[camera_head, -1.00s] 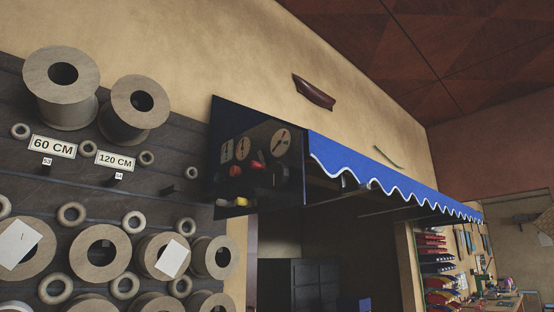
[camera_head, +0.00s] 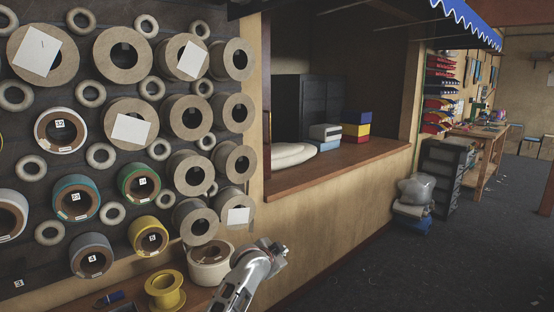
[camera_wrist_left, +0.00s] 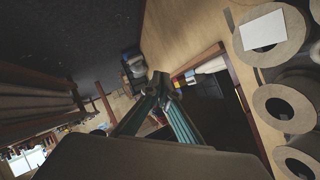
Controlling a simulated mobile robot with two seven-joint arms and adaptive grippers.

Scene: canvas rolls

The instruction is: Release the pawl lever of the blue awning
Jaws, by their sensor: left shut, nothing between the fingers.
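The blue awning (camera_head: 465,20) shows only as a scalloped, white-edged strip at the top right of the head view. I cannot make out its pawl lever in either current view. In the left wrist view my left gripper (camera_wrist_left: 160,84) is shut with nothing in it, its fingers together in front of the blurred room. It is apart from the awning, which that view does not clearly show. A silver part of one of my arms shows at the bottom middle of the head view. My right gripper is not in view.
A dark rack of several rolls (camera_head: 122,55) fills the left. A wooden counter (camera_head: 340,165) crosses the wall opening, with stacked boxes (camera_head: 356,127) on it. A yellow spool (camera_head: 165,290) stands low at the left.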

